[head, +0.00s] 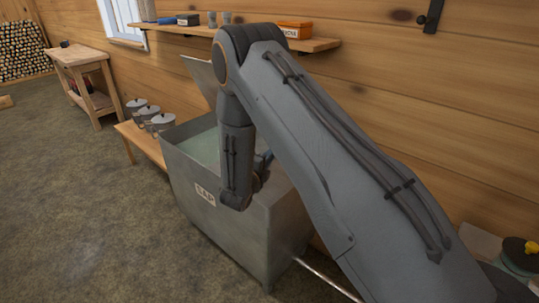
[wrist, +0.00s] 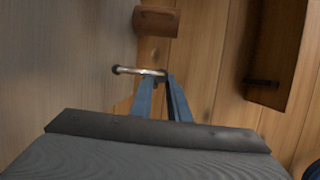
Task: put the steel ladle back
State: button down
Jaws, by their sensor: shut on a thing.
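My gripper (wrist: 162,84) shows in the wrist view with its two blue fingers close together, shut on the right end of a short, pale metal bar (wrist: 138,71). The bar has a dark rounded end and lies across the fingertips, beside a plain grey surface. I cannot tell whether it is part of the steel ladle. No ladle bowl can be made out in either view.
A steel tank (head: 235,238) labelled SAP stands under my arm, with a raised panel (head: 197,76) at its back. Lidded pots (head: 148,112) stand on a bench to the left. A wall shelf (head: 318,44) holds small items. The floor at left is clear.

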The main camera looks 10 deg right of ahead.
jog(key=shift+f+b, duration=1.65)
jog(key=shift+f, duration=1.25)
jog(key=c, duration=1.6)
grip_release()
